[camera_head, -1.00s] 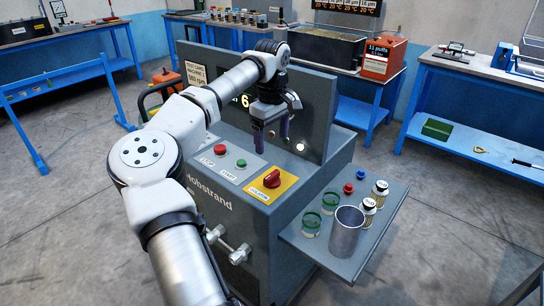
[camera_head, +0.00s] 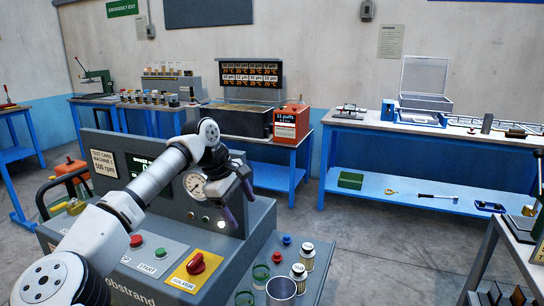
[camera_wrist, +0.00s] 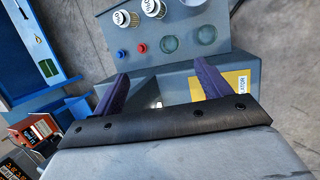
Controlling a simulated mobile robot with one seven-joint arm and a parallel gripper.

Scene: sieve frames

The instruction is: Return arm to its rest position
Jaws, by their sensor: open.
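My gripper (camera_head: 238,205) is open and empty, with its two dark purple fingers apart. In the head view it hangs in front of the grey machine's upright panel (camera_head: 120,150), above the deck. In the wrist view the fingers (camera_wrist: 160,92) point toward the machine, with the side shelf (camera_wrist: 205,12) beyond them. My white arm reaches up from the lower left and bends over the machine. Nothing is between the fingers.
The deck has a red button (camera_head: 136,241), a green button (camera_head: 161,253) and a red isolator knob (camera_head: 197,263). A blue bench (camera_head: 400,135) stands behind; open floor lies between.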

